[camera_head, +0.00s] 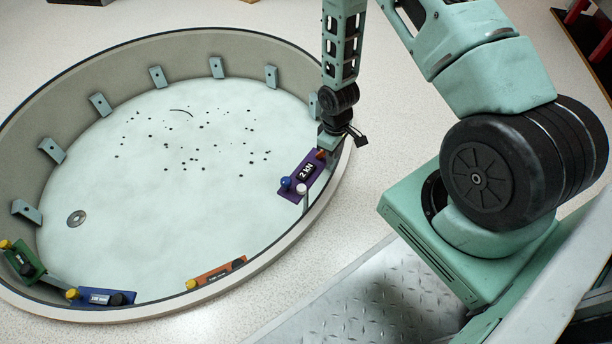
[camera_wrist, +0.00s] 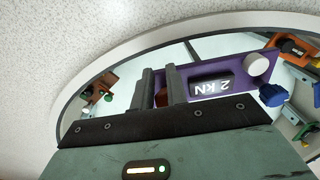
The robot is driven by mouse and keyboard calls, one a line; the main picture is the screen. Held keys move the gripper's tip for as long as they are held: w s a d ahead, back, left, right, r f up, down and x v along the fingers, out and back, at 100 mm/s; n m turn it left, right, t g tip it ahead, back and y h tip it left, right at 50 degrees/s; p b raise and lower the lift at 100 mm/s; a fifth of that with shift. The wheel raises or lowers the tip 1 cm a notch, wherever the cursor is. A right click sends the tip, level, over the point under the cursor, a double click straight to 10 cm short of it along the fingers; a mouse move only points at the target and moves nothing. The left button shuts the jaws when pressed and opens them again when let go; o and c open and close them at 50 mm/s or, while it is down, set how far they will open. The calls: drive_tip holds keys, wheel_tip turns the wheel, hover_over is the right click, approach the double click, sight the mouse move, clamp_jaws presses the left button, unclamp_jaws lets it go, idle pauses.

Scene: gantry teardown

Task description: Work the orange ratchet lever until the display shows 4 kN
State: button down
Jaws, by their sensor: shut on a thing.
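The purple panel (camera_head: 289,190) is at the right inner rim of the round tub, and it also shows in the wrist view (camera_wrist: 210,70). Its black display (camera_head: 305,172) reads 2 kN; the reading is upside down in the wrist view (camera_wrist: 211,85). A white knob (camera_head: 301,189) and a blue knob (camera_head: 286,183) sit at the panel's near end. My gripper (camera_wrist: 160,82) is at the panel's other end, its two fingers close together around the orange lever (camera_wrist: 162,96). Most of the lever is hidden by the fingers and gripper body.
The tub's raised rim (camera_head: 290,246) runs close beside my gripper. Orange (camera_head: 217,272), blue (camera_head: 122,299) and green (camera_head: 25,264) panels line the near rim. Several grey brackets (camera_head: 157,76) line the far wall. The pale tub floor is mostly open, with dark specks and a grey ring (camera_head: 76,218).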

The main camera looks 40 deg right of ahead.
drive_tip(key=shift+w+a+r+p, duration=0.2)
drive_tip(key=shift+w+r+p, duration=0.15)
drive_tip(key=shift+w, duration=0.2)
drive_tip(key=shift+w+r, duration=0.1)
drive_tip(key=shift+r, duration=0.05)
drive_tip(key=shift+w+a+r, duration=0.2)
drive_tip(key=shift+w+a, duration=0.05)
drive_tip(key=shift+w, duration=0.15)
drive_tip(key=shift+w+a+p, duration=0.1)
drive_tip(key=shift+w+p, duration=0.1)
drive_tip(key=shift+p, duration=0.15)
drive_tip(key=shift+w, duration=0.1)
